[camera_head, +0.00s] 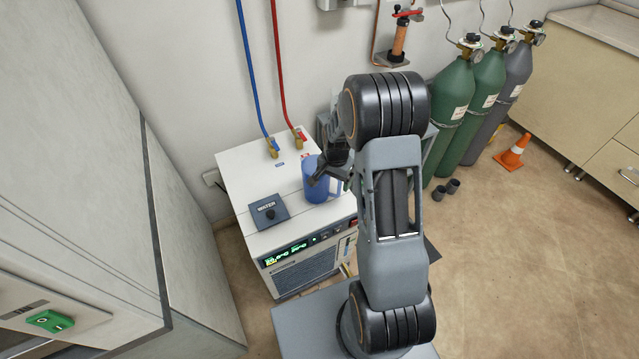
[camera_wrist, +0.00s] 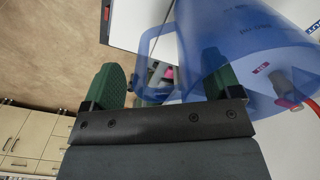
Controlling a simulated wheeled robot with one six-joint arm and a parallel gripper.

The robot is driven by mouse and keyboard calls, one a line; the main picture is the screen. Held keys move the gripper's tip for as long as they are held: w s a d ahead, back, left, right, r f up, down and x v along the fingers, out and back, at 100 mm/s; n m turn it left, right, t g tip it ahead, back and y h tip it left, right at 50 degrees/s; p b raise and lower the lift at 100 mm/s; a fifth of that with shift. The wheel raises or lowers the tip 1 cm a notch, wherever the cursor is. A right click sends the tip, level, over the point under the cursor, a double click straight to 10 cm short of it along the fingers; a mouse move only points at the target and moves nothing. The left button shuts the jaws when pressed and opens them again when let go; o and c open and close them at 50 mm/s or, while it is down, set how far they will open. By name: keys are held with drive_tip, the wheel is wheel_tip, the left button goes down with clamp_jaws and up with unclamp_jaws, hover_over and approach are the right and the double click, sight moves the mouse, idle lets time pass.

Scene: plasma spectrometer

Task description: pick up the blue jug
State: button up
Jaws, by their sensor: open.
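The blue jug (camera_head: 316,188) stands upright on top of the white machine (camera_head: 245,170), near its front right side. In the wrist view the translucent jug (camera_wrist: 252,45) fills the upper right, and its loop handle (camera_wrist: 148,48) shows between the fingertips. My gripper (camera_head: 330,168) is at the jug's right side in the head view. In the wrist view my gripper (camera_wrist: 162,82) is open, with its green fingertips on either side of the handle. The right fingertip overlaps the jug's body in the picture; I cannot tell whether they touch.
A dark box (camera_head: 268,211) sits on the machine left of the jug. A blue hose (camera_head: 252,80) and a red hose (camera_head: 279,70) run to fittings at the machine's back. Gas cylinders (camera_head: 452,110) stand at the right, near an orange cone (camera_head: 513,152). The floor at right is mostly clear.

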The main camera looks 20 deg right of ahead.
drive_tip(key=shift+f, duration=0.45)
drive_tip(key=shift+c, duration=0.5)
drive_tip(key=c, duration=1.2)
drive_tip(key=shift+o, duration=0.2)
drive_tip(key=shift+r, duration=0.1)
